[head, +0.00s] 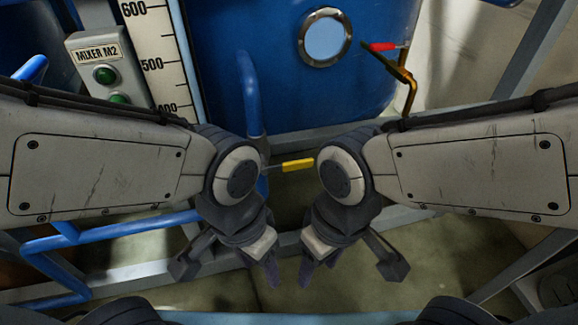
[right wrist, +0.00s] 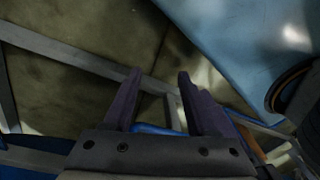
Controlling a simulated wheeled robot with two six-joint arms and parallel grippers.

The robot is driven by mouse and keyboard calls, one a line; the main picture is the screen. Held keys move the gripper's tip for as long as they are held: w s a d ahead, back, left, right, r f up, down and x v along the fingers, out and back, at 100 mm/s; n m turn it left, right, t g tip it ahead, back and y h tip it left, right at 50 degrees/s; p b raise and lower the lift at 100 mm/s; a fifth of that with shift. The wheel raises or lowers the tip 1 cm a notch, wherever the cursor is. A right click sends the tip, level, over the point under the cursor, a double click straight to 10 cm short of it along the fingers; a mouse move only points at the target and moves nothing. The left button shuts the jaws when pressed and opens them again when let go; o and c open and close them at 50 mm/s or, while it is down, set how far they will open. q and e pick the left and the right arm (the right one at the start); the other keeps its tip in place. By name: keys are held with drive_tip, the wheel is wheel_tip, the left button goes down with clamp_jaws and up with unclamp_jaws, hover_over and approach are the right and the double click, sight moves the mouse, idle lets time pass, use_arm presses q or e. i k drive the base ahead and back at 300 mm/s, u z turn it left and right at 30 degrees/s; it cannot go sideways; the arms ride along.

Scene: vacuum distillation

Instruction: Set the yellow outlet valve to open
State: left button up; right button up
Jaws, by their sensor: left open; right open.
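The yellow valve handle (head: 298,165) shows in the head view between my two wrists, below the blue tank. It lies roughly level in the picture, and its left end meets a thin grey stem partly hidden by my left wrist. The valve body is hidden. My left gripper (head: 273,283) is open and empty, pointing down below and to the left of the handle. My right gripper (head: 306,282) is open and empty, below the handle in the picture. The right wrist view shows its two dark fingers (right wrist: 157,95) apart with nothing between them. The yellow handle is not clear there.
A blue tank (head: 255,75) with a round window (head: 325,38) stands behind. A red handle (head: 383,47) sits by a bent orange-brown pipe (head: 402,75) at upper right. A MIXER M2 box (head: 105,75) with green buttons is at upper left. Blue pipes (head: 120,228) run at lower left.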

sight(299, 164)
drive_tip(key=u, duration=2.75)
drive_tip(key=k, duration=0.65)
drive_tip(key=z, duration=1.7)
